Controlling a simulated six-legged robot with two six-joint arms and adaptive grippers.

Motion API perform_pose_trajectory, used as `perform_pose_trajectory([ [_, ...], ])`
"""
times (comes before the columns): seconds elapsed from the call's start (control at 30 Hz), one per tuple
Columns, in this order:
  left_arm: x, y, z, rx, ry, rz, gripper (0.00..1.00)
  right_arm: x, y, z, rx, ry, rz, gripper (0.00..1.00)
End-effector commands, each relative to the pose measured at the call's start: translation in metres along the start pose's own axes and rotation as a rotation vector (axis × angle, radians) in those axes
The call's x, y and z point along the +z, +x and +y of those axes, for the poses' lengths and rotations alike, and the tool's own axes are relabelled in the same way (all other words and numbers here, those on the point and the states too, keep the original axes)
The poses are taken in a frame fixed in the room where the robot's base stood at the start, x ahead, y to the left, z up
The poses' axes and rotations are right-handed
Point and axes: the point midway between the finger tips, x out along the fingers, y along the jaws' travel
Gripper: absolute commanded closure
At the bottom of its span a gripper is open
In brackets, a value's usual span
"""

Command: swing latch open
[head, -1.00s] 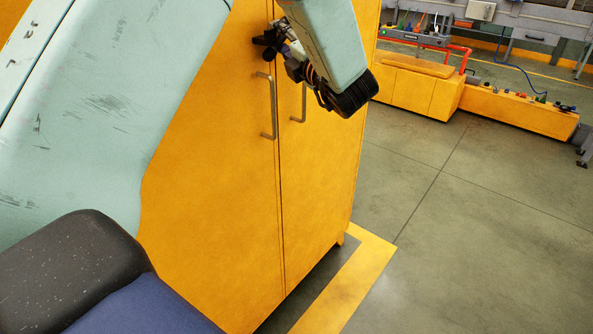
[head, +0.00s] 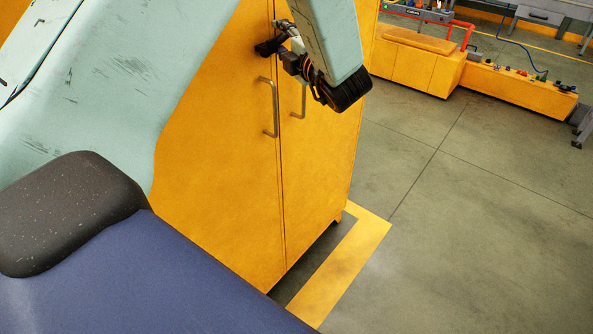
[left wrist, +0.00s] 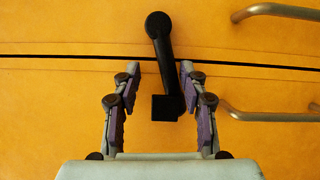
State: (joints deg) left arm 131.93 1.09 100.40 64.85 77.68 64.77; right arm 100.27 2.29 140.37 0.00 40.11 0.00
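The black latch (left wrist: 170,70) is on the orange cabinet front. In the left wrist view it has a round end above the seam between the two doors and a bar crossing the seam, slightly tilted, to a square block below. My left gripper (left wrist: 160,72) is open, with one finger on each side of the bar. The right finger is close to the bar; I cannot tell whether it touches. In the head view, the latch (head: 267,48) shows as a small dark piece beside my left gripper (head: 284,43), which partly hides it. My right gripper is not in view.
The orange cabinet (head: 220,170) has two shut doors, each with a grey bar handle, the nearer one (head: 275,108) below the gripper. Open floor (head: 450,220) lies to the right, with a yellow line. Low orange benches (head: 420,62) stand at the back.

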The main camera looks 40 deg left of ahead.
Motion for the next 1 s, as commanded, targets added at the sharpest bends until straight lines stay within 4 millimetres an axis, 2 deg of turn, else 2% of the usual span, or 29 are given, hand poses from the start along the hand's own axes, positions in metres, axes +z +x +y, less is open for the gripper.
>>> perform_pose_trajectory([
  [0.03,0.000,0.000,0.006,-0.005,0.015,0.000,0.58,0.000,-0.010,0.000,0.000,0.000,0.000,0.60],
  [0.2,0.001,-0.002,0.009,-0.024,0.064,-0.001,0.58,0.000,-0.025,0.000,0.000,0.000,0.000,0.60],
  [0.3,0.002,-0.022,0.005,-0.021,0.062,-0.004,0.58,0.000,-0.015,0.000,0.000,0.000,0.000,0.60],
  [0.67,0.001,-0.080,0.006,-0.020,0.061,-0.004,0.58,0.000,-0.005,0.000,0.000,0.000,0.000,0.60],
  [1.0,-0.002,-0.079,-0.056,-0.078,0.259,-0.092,0.58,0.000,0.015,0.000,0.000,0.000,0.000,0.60],
])
